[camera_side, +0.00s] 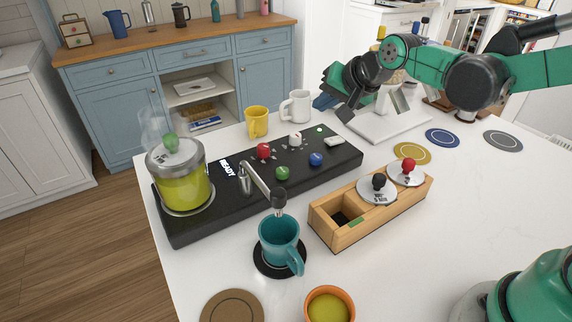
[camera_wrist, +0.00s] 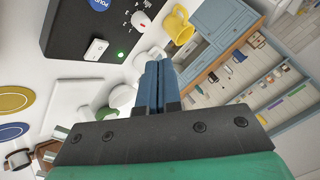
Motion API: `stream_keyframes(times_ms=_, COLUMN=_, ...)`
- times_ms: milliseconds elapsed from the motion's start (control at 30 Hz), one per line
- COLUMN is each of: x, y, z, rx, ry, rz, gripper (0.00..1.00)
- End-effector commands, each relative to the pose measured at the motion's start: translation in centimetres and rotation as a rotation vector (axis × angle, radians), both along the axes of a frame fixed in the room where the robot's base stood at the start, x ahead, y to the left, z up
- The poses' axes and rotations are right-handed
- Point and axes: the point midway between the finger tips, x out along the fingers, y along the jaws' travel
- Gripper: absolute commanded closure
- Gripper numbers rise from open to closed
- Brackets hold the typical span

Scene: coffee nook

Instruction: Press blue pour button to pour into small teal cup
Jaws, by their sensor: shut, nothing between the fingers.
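The blue button (camera_side: 316,159) is on the black machine (camera_side: 205,222), right of the green button (camera_side: 282,173); in the wrist view the blue button (camera_wrist: 98,4) is cut by the top edge. The teal cup (camera_side: 278,240) stands upright on a dark coaster under the machine's spout (camera_side: 256,182). Its inside is mostly hidden. My gripper (camera_side: 325,102) is raised beyond the machine's right end, apart from the blue button. In the wrist view its blue fingers (camera_wrist: 158,68) are shut together and empty.
Red (camera_side: 263,150) and white (camera_side: 295,138) knobs sit near the blue button. A glass jar (camera_side: 180,190) of yellow-green liquid is on the machine's left. Yellow (camera_side: 256,122) and white (camera_side: 296,106) mugs stand behind. A wooden box (camera_side: 345,235) and orange cup (camera_side: 329,306) stand in front.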

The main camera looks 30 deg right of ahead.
Motion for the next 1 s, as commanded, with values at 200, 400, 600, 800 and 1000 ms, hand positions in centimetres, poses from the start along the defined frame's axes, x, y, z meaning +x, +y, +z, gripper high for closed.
stream_keyframes(times_ms=200, x=0.2, y=0.0, z=-0.1, rx=0.011, ry=-0.002, rz=-0.009, gripper=1.00)
stream_keyframes(times_ms=400, x=0.2, y=0.0, z=-0.2, rx=0.009, ry=-0.001, rz=-0.008, gripper=1.00)
stream_keyframes(times_ms=600, x=0.3, y=0.0, z=-1.6, rx=0.009, ry=-0.001, rz=-0.007, gripper=1.00)
stream_keyframes(times_ms=800, x=0.3, y=0.0, z=-4.5, rx=0.009, ry=-0.001, rz=-0.007, gripper=1.00)
stream_keyframes(times_ms=1000, x=0.3, y=0.0, z=-7.0, rx=0.009, ry=-0.001, rz=-0.007, gripper=1.00)
